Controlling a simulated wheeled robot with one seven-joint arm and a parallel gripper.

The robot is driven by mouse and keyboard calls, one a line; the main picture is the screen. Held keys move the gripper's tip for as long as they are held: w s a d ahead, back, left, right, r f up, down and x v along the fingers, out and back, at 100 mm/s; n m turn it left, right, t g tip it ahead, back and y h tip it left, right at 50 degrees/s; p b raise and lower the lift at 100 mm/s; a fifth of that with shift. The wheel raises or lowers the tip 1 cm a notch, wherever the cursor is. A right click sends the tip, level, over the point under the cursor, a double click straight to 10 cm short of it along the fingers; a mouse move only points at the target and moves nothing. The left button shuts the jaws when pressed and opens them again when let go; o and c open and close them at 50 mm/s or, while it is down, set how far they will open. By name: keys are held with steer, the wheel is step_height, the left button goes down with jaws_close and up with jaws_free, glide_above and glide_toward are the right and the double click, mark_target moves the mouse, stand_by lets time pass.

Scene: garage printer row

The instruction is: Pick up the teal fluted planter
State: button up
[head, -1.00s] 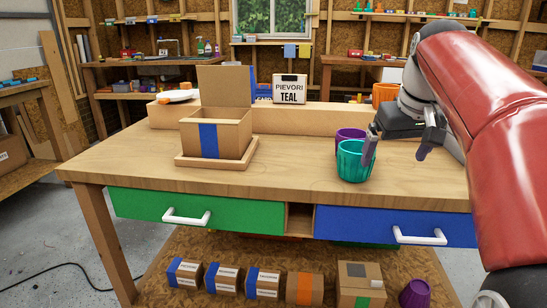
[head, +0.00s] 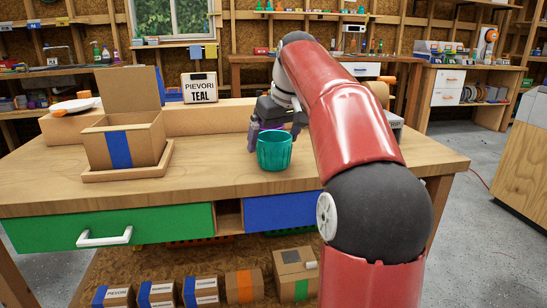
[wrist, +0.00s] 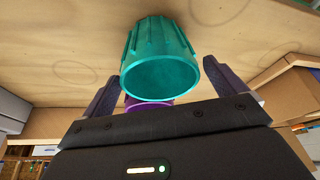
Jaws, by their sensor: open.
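The teal fluted planter (head: 274,152) stands upright on the wooden workbench (head: 215,178), near its front edge. It also shows in the wrist view (wrist: 158,62), between my two fingers. My gripper (head: 274,138) is open, low at the planter's far side in the head view, with a dark finger toward each side. I cannot tell whether either finger touches it. A purple planter (wrist: 150,103) stands close behind the teal one; my gripper mostly hides it in the head view.
An open cardboard box (head: 95,146) with a blue stripe sits on a wooden tray (head: 98,177) to the left. A sign reading PIEVORI TEAL (head: 199,88) stands on the raised back ledge (head: 225,119). The bench top between tray and planter is clear.

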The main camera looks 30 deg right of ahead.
steer(key=shift+f, duration=0.1)
steer(key=shift+c, duration=0.2)
steer(key=c, duration=1.1)
steer(key=shift+c, duration=0.2)
